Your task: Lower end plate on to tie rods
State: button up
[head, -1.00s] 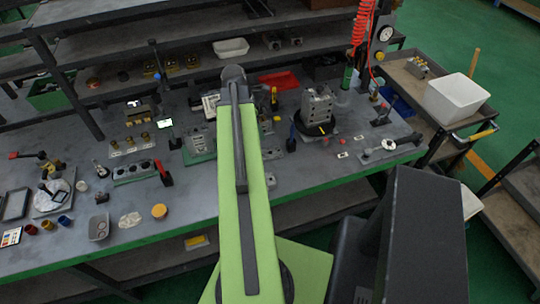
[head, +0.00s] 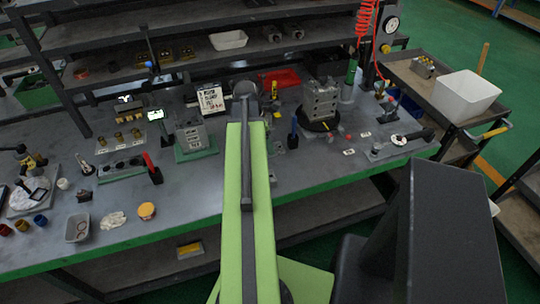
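A grey valve block stack (head: 320,99) stands upright on a black round base (head: 318,126) to the right of my arm. A second grey block (head: 191,137) stands on a green plate (head: 196,153) to the left of my arm. I cannot tell the end plate or the tie rods apart at this size. My own green arm reaches forward over the bench between the two blocks. It hides my gripper and whatever is at its tip, so I cannot see whether it holds anything.
A red tray (head: 281,78) lies behind the arm. A dark blue upright tool (head: 293,132) and small loose parts lie between arm and right block. A red-handled tool (head: 152,168) stands at left.

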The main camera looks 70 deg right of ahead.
jog(key=b+x, duration=0.3)
jog(key=x, duration=0.1)
jog(key=shift+s+f, duration=0.1)
jog(key=shift+s, duration=0.05)
grip_shut()
